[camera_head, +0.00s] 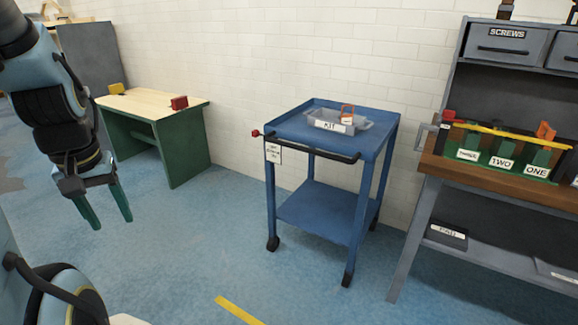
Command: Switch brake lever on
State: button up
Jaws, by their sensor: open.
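A blue cart (322,218) on dark castors stands near the white wall in the middle of the view. A small red knob (256,133) sticks out at the left end of its black front handle (315,153); it looks like the brake lever. A white label (273,153) hangs just below it, its print too small to read surely. My gripper (109,212) hangs at the left with its green fingers pointing down, open and empty. It is well to the left of the cart and apart from it.
A grey KIT bin (323,119) sits on the cart's top. A green table with a pale top (140,103) stands behind my gripper. A grey workbench with a wooden top (500,185) stands at the right. The blue floor before the cart is clear, with a yellow strip (240,310).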

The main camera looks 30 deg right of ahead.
aim_at(255, 132)
jog(key=i+l, duration=0.4)
jog(key=i, duration=0.2)
jog(key=i+l, duration=0.45)
jog(key=i, duration=0.15)
jog(key=i+l, duration=0.4)
jog(key=i, duration=0.2)
